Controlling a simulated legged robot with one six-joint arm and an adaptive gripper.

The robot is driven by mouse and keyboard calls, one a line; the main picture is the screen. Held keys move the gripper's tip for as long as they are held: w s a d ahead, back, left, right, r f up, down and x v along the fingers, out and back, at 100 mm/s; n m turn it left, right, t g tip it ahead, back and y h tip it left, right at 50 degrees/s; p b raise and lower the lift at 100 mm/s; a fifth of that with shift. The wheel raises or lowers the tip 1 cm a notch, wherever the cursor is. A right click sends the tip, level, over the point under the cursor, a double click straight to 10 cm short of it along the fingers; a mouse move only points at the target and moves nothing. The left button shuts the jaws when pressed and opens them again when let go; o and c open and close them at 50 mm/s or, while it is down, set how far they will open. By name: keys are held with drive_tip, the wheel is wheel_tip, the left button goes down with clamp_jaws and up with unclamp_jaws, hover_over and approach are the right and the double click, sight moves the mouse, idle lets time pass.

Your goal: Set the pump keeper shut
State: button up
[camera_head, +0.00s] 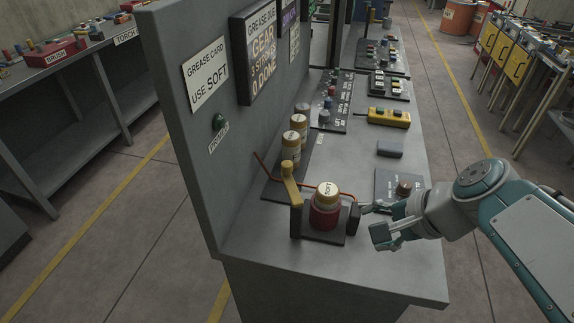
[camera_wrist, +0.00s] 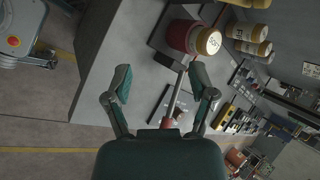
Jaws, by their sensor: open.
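The pump is a red cup (camera_head: 325,212) on a dark base plate, with a cream and yellow cartridge (camera_head: 327,193) marked SOFT standing upright in it. A yellow arm (camera_head: 291,184) rises at a dark post left of the cup, and a dark block (camera_head: 353,218) stands at its right; I cannot tell for certain which part is the keeper. My gripper (camera_head: 376,222) is open, just right of the dark block. In the wrist view my gripper (camera_wrist: 160,77) shows a grey rod (camera_wrist: 178,95) with a reddish end between its fingers, not gripped. The red cup (camera_wrist: 181,36) lies beyond the fingertips.
Spare cartridges (camera_head: 296,140) stand behind the pump beside the upright panel (camera_head: 185,130). A copper-coloured bent bar (camera_head: 266,172) runs behind the cup. A knob on a dark plate (camera_head: 400,186) sits close behind my gripper. The bench front (camera_head: 400,278) is clear.

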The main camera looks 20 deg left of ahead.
sight(291, 165)
drive_tip(key=w+a+m+y, duration=0.2)
drive_tip(key=w+a+m, duration=0.1)
drive_tip(key=w, duration=0.1)
drive_tip(key=w+a+m+y, duration=0.2)
drive_tip(key=w+a+m, duration=0.2)
drive_tip(key=w+a+m+y, duration=0.2)
drive_tip(key=w+a+m, duration=0.1)
drive_tip(key=w+m, duration=0.1)
drive_tip(key=shift+w+a+r+y, duration=0.1)
drive_tip(key=shift+a+r+y, duration=0.1)
drive_tip(key=shift+a+y, duration=0.15)
drive_tip(key=x, duration=1)
drive_tip(key=shift+a+f, duration=0.1)
drive_tip(key=shift+a, duration=0.15)
clamp_jaws()
